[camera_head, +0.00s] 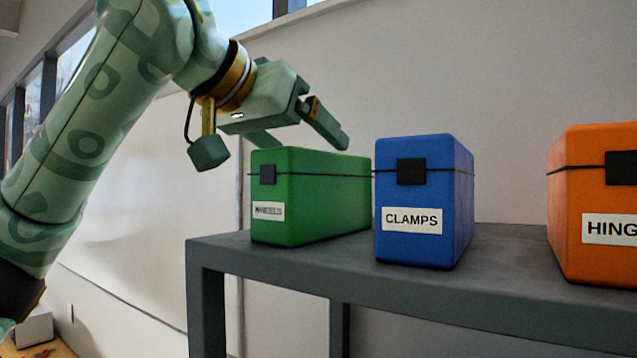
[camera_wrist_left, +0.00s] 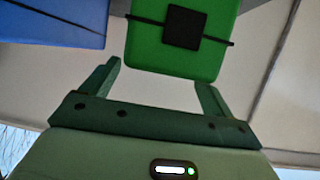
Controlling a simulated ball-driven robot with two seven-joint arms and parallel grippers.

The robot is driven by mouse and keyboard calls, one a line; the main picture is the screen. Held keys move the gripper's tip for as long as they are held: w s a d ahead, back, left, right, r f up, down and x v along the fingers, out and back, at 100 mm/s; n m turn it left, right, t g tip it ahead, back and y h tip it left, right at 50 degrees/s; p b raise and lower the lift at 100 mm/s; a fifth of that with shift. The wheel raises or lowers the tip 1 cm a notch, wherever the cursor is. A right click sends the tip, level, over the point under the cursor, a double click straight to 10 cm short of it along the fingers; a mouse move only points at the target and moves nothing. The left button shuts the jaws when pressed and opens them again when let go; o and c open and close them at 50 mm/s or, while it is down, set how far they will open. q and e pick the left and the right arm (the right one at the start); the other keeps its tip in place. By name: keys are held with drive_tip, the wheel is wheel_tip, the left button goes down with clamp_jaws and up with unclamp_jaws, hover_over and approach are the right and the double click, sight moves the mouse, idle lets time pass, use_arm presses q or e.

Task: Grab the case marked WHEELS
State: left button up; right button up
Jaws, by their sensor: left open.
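A green case (camera_head: 310,195) stands at the left end of the grey shelf, with a black latch and a small white label too blurred to read surely. It also shows in the left wrist view (camera_wrist_left: 150,58), beyond the fingers and roughly between them. My left gripper (camera_head: 312,144) is open and empty, at the top of the green case in the head view. I cannot tell whether its fingers touch the case. My right gripper is not in view.
A blue case (camera_head: 455,200) labelled CLAMPS stands close to the right of the green one. An orange case (camera_head: 570,215), its label cut off at HING, stands farther right. The grey shelf (camera_head: 300,265) has bare room between blue and orange.

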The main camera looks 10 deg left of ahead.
use_arm(q)
drive_tip(key=shift+x, duration=1.6)
drive_tip(key=shift+s+a+r, duration=0.1)
drive_tip(key=shift+s+a, duration=0.05)
drive_tip(key=shift+s, duration=0.1)
drive_tip(key=c, duration=1.8)
drive_tip(key=shift+o, duration=0.2)
drive_tip(key=shift+w, duration=0.15)
drive_tip(key=shift+r, duration=0.15)
